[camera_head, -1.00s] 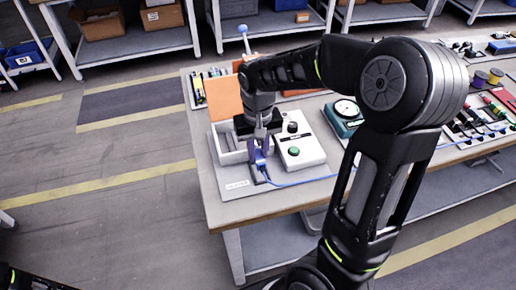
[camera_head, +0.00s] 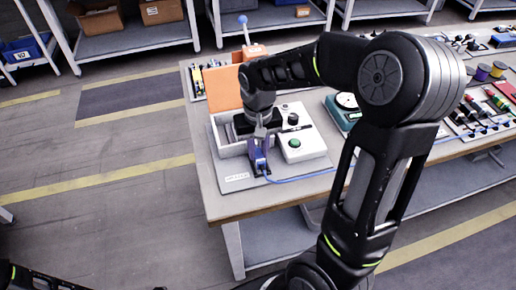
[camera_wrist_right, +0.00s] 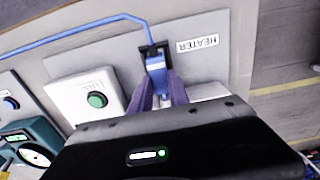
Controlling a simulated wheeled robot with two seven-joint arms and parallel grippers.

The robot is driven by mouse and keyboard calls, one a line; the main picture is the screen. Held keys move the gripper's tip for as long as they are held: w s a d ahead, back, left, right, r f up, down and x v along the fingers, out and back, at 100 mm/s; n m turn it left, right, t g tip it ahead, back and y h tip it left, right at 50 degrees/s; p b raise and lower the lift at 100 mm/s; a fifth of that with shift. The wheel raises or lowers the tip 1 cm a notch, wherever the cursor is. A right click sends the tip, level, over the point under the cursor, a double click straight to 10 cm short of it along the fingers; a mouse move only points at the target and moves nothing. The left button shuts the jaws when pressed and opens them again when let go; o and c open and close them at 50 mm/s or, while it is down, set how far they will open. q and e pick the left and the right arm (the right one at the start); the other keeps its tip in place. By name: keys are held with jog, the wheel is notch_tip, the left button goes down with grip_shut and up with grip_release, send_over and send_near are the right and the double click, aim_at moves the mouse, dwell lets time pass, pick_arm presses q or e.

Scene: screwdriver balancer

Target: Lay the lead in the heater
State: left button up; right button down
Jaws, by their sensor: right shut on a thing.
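The lead is a blue cable (camera_head: 300,180) ending in a blue plug (camera_wrist_right: 157,72). My right gripper (camera_wrist_right: 158,88) is shut on the plug between its purple fingers. The plug's far end meets a small black holder (camera_wrist_right: 153,50) on the grey base plate; I cannot tell whether it is clear of it. The plate carries a HEATER label (camera_wrist_right: 198,44). The heater is a white open box (camera_head: 224,139) with a raised orange lid (camera_head: 226,90), just behind my right gripper, which hides part of its inside. My left gripper is out of the frames.
A white control box (camera_head: 303,152) with a green button stands right of the heater. A teal dial device (camera_head: 341,108) is further right, behind my right arm. A blue-knobbed lever (camera_head: 243,20) stands behind the lid. The table's front edge is close.

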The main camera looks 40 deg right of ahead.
jog(key=shift+f+b, duration=0.45)
jog(key=shift+f, duration=0.2)
dwell(0.6)
dwell(0.3)
jog(key=c, duration=1.2)
grip_release()
jog(key=shift+o, duration=0.2)
jog(key=shift+r, duration=0.15)
jog(key=shift+r, duration=3.8)
